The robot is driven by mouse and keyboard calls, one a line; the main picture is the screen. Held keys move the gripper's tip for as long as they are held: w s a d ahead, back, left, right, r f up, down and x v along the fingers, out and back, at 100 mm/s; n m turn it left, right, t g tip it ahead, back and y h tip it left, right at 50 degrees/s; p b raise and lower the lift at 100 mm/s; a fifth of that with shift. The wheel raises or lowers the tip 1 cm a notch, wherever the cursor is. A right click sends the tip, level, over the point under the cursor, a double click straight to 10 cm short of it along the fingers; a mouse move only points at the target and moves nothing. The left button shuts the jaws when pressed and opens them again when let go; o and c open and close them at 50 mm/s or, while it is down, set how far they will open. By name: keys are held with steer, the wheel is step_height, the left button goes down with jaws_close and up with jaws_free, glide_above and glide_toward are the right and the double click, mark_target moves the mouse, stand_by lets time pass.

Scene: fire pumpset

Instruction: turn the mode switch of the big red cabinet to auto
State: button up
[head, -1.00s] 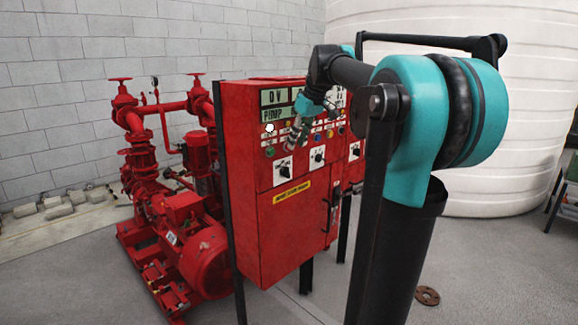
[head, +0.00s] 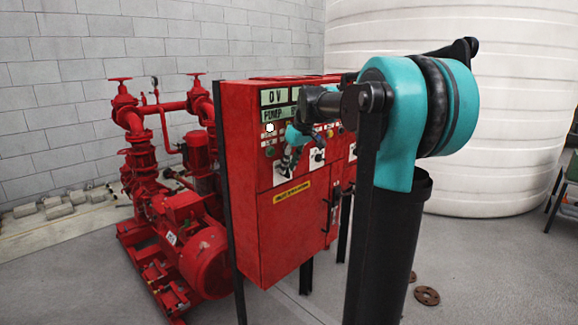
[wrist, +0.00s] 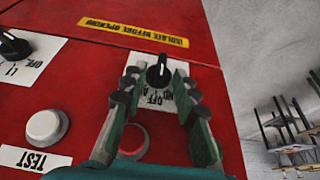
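The big red cabinet (head: 285,235) stands mid-picture in the head view. The mode switch (wrist: 158,73) is a black knob on a white plate (wrist: 150,98) with partly hidden lettering, "OFF" readable, upside down in the wrist view. Its white mark points up and slightly right there. My gripper (wrist: 155,76) is open, one finger on each side of the knob, with gaps visible; contact cannot be told. In the head view my gripper (head: 285,162) is at the cabinet's leftmost switch plate (head: 280,177) and partly covers it.
In the wrist view a red button (wrist: 134,140) shows between the fingers. A grey button (wrist: 47,126) and another switch (wrist: 12,46) are to the left. A yellow label (wrist: 133,32) lies above the plate. Red pumps (head: 190,215) stand left of the cabinet; a white tank (head: 470,185) is behind.

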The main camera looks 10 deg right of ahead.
jaws_close()
steer(key=shift+d, duration=0.1)
steer(key=shift+w+d+f+m+g+y, duration=0.2)
steer(key=shift+d+m+g+y, duration=0.1)
steer(key=shift+g+y, duration=0.7)
steer(key=shift+w+d+f+m+g+y, duration=0.25)
steer(key=shift+g+y, duration=0.35)
steer(key=shift+y, duration=0.75)
steer(key=shift+w+d+f+m+g+y, duration=0.1)
steer(key=shift+w+d+m+g+y, duration=0.2)
steer(key=shift+g+y, duration=0.7)
steer(key=shift+s+y, duration=0.1)
steer(key=shift+y, duration=0.15)
steer(key=shift+o, duration=0.3)
jaws_free()
